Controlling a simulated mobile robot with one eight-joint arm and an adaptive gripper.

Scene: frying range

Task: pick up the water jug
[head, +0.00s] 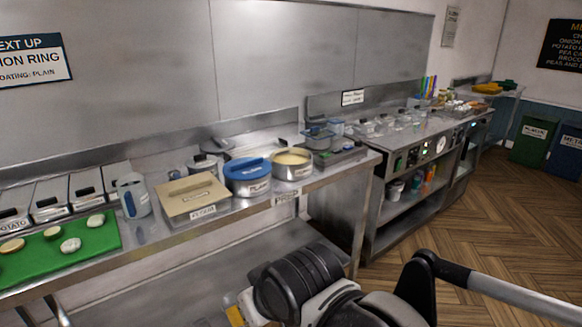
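A pale grey jug with blue on its side (133,196), which looks like the water jug, stands upright on the steel counter. It is between the green board and the beige lidded box. Its contents cannot be made out. My arm crosses the lower right of the head view, in front of the counter and apart from the jug. My gripper's fingers are not visible.
A green board (75,236) with several pale slices lies left of the jug. Wooden floor (480,215) is clear at right.

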